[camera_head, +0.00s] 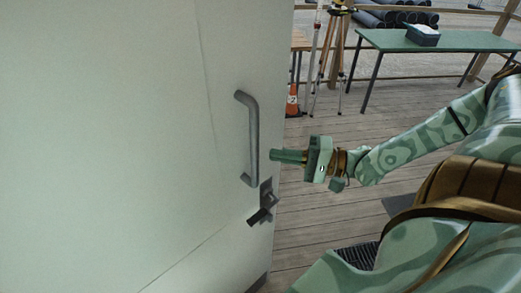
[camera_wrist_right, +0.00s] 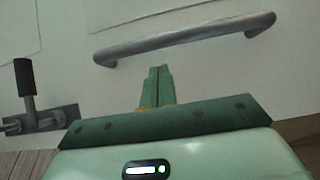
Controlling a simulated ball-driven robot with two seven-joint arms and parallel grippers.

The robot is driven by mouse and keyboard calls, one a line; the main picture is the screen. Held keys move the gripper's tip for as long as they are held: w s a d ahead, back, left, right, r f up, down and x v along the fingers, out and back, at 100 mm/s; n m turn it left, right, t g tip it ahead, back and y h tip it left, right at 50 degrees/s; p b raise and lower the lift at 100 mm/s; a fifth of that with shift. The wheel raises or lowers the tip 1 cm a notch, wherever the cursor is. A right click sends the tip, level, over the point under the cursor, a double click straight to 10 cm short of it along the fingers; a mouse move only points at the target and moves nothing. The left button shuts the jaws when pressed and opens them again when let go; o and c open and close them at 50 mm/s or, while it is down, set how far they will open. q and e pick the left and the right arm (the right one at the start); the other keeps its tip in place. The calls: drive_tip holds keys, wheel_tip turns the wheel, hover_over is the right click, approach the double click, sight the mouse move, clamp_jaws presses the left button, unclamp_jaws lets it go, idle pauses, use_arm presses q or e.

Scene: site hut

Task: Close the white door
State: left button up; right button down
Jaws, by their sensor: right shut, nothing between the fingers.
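The white door (camera_head: 120,130) fills the left half of the head view, with its free edge near the middle of the picture. A grey bar handle (camera_head: 252,138) is fixed near that edge. A lock with a dark lever (camera_head: 263,206) sits just below it. My right gripper (camera_head: 272,155) is shut and empty, its fingertips just right of the bar handle. In the right wrist view the shut fingers (camera_wrist_right: 158,72) point toward the door (camera_wrist_right: 60,70), below the bar handle (camera_wrist_right: 185,38); I cannot tell whether they touch anything. My left gripper is not in view.
Past the door's edge is a plank floor (camera_head: 310,215). A green table (camera_head: 450,41) with a dark box (camera_head: 422,36) stands at the back right. A tripod (camera_head: 336,45), an orange cone (camera_head: 293,100) and dark pipes (camera_head: 395,17) are also behind.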

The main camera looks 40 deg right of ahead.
sight(241, 151)
drive_tip(key=b+x, duration=0.1)
drive_tip(key=x, duration=0.3)
drive_tip(key=shift+s+f, duration=0.1)
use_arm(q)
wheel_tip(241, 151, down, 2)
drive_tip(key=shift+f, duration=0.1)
use_arm(e)
drive_tip(key=shift+w+a, duration=0.2)
drive_tip(key=shift+w, duration=0.15)
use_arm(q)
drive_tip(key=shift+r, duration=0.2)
use_arm(e)
drive_tip(key=shift+s, duration=0.1)
